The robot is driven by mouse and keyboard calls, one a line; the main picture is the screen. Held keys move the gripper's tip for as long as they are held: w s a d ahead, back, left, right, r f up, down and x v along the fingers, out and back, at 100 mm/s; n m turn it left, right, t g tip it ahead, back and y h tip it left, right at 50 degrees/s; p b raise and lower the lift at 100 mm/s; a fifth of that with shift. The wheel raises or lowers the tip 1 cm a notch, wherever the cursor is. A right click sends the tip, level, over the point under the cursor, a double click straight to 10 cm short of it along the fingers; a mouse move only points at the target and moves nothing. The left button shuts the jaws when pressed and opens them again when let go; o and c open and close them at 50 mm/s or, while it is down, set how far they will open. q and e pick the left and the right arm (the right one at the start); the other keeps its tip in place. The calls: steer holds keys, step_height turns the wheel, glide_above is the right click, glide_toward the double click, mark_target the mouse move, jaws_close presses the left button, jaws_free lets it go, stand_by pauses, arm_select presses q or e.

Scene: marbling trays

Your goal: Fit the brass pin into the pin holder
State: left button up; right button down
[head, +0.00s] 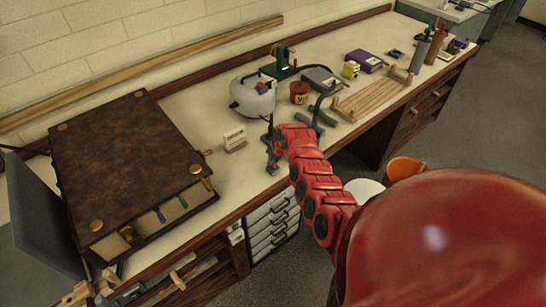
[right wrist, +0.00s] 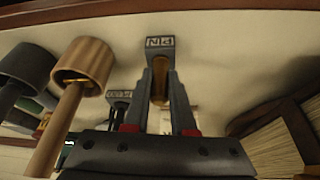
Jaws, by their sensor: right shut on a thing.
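My right gripper (head: 272,163) is over the bench's front part, in front of the white kettle, at the end of my red arm. In the right wrist view its two grey fingers (right wrist: 162,95) are shut on the brass pin (right wrist: 159,82), which shows as a gold strip between them. A grey block with a light label (right wrist: 160,42), seemingly reading PIN, shows just beyond the fingertips; it looks like the pin holder. I cannot tell whether pin and block touch. In the head view the pin is too small to make out. My left gripper is not in view.
A wooden mallet-like thing (right wrist: 87,62) shows in the wrist view.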

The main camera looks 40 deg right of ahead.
steer(key=c, duration=0.7)
jaws_free()
steer(key=shift+o, duration=0.2)
steer(key=shift+v, duration=1)
steer(key=v, duration=1.5)
steer(key=shift+s+r, duration=0.15)
